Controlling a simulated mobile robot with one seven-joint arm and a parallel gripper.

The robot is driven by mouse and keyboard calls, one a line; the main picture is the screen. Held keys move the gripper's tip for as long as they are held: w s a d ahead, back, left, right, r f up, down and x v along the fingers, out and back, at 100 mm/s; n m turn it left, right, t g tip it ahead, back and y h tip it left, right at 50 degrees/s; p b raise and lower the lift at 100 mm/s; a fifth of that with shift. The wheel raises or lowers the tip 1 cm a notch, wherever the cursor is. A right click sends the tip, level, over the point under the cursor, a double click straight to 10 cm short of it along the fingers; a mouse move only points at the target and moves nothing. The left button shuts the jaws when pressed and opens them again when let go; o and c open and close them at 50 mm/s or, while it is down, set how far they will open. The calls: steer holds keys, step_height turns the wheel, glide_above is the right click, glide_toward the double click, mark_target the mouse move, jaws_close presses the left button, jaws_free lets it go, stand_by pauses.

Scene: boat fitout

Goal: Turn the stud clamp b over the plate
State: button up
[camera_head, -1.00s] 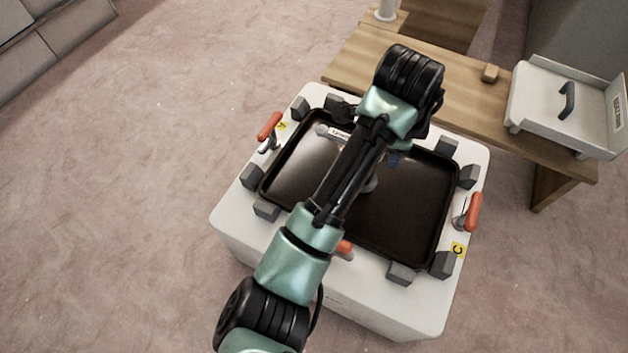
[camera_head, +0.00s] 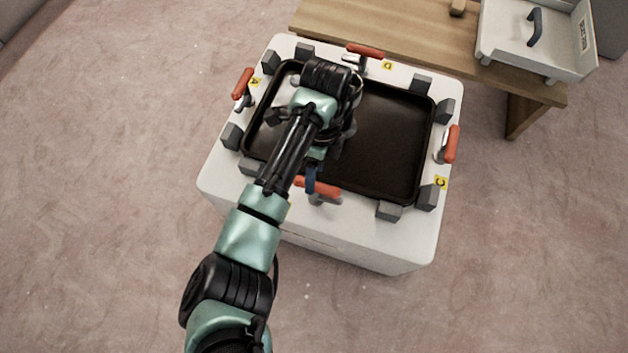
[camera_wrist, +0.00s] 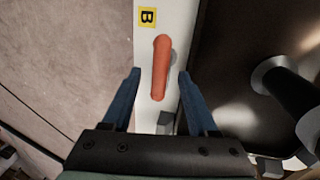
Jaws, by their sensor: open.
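The stud clamp b (camera_head: 318,187) has a red handle. It sits on the white rim at the near side of the plate (camera_head: 390,140), a black shallow tray-like panel. In the wrist view the red handle (camera_wrist: 160,65) lies along the rim, parallel to the plate's edge and beside the plate, next to a yellow B label (camera_wrist: 147,18). My gripper (camera_wrist: 159,74) is open, its blue fingers to either side of the handle's lower part in that view. In the head view my arm hides part of the plate, and the gripper (camera_head: 312,178) is at this clamp.
Other red-handled clamps stand at the left (camera_head: 243,84), far side (camera_head: 364,52) and right (camera_head: 452,144) of the plate. Several grey blocks (camera_head: 388,210) surround it on the white base (camera_head: 375,245). A wooden bench (camera_head: 420,40) with a white tray (camera_head: 500,50) stands behind.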

mark_target(319, 192)
steer(key=shift+s+a+f+b, duration=0.15)
steer(key=shift+f+b, duration=0.1)
steer(key=shift+f, duration=0.5)
steer(key=shift+s+d+f+b, duration=0.1)
steer(key=shift+s+f+b, duration=0.1)
steer(key=shift+f, duration=0.5)
steer(key=shift+c, duration=0.2)
jaws_close()
